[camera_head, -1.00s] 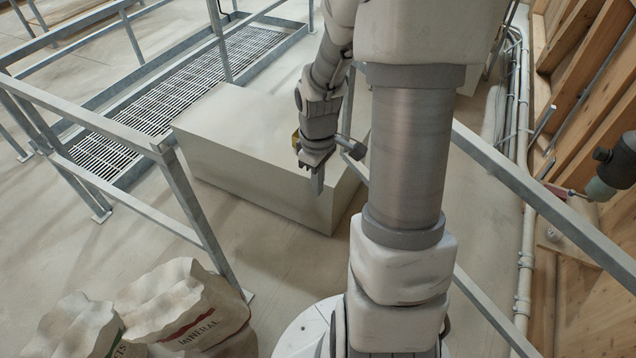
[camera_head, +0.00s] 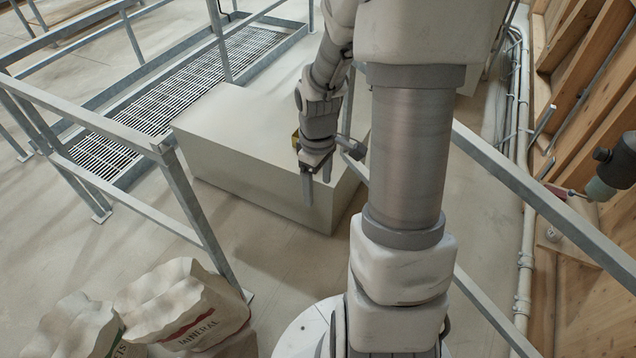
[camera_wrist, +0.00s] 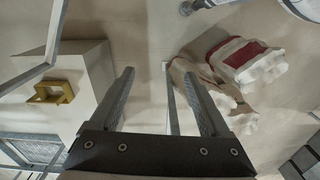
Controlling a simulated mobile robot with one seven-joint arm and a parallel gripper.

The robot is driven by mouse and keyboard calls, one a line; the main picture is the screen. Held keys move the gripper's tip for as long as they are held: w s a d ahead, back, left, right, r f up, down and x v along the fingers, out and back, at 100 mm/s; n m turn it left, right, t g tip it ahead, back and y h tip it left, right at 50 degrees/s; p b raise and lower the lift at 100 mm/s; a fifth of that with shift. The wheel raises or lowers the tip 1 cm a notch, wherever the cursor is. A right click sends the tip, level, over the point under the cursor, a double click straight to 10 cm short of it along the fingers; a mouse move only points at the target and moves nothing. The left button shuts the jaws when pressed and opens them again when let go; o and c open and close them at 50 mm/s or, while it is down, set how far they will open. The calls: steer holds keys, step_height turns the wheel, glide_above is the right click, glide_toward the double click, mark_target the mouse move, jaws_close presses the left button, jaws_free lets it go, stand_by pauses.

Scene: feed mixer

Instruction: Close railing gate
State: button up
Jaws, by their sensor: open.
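Grey metal railing stands on both sides of a gap. The left railing (camera_head: 110,116) ends in a post (camera_head: 197,210), which also shows beyond my fingers in the wrist view (camera_wrist: 172,105). The right railing section (camera_head: 545,200) runs behind my arm; its near end is partly hidden. A rail corner (camera_wrist: 52,45) shows at the upper left of the wrist view. I cannot tell for sure which section is the gate. My gripper (camera_head: 317,182) points down in front of the pale box, between the two railings. Its fingers (camera_wrist: 166,100) are apart, with nothing held.
A large pale box (camera_head: 245,150) stands behind my gripper, with a yellow bracket (camera_wrist: 50,92) on it. Feed bags (camera_head: 190,310) lie at the lower left, near the left post. A floor grating (camera_head: 180,90) lies farther back. Pipes and a wooden wall (camera_head: 575,90) bound the right side.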

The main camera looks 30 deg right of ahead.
step_height(320, 180, up, 18)
steer(key=p, duration=0.1)
steer(key=shift+f, duration=0.25)
